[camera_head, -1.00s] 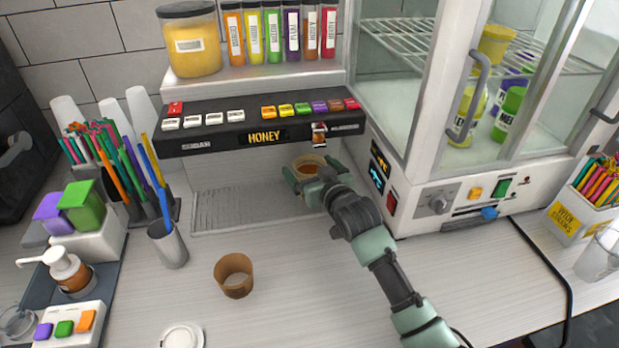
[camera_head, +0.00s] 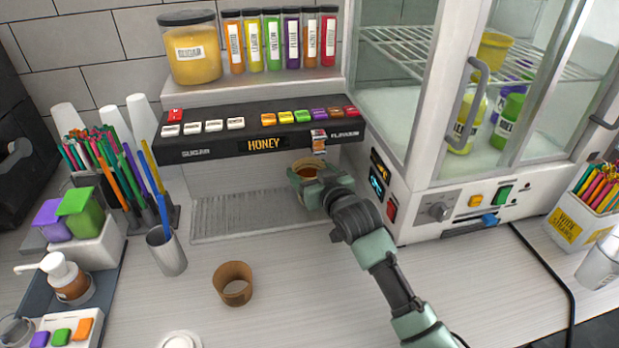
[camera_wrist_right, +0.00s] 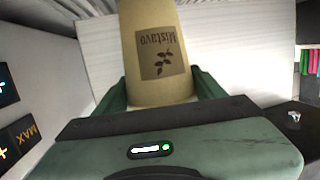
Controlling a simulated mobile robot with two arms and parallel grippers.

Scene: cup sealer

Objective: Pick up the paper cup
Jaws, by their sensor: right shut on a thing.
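The paper cup (camera_head: 308,166) stands under the dispenser's nozzle and holds brown liquid. In the right wrist view the tan cup (camera_wrist_right: 158,52) shows a dark printed label with a leaf mark. My right gripper (camera_head: 312,178) is shut on the cup, with one green finger on each side of it. The head view partly hides the cup behind the hand. My left gripper is not in view.
The dispenser (camera_head: 196,154) overhangs the cup, with a grated drip tray (camera_head: 245,214) to its left. A glass-doored cabinet (camera_head: 408,190) stands close on the right. A brown sleeve (camera_head: 234,292) sits on the front counter, with clear room around it.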

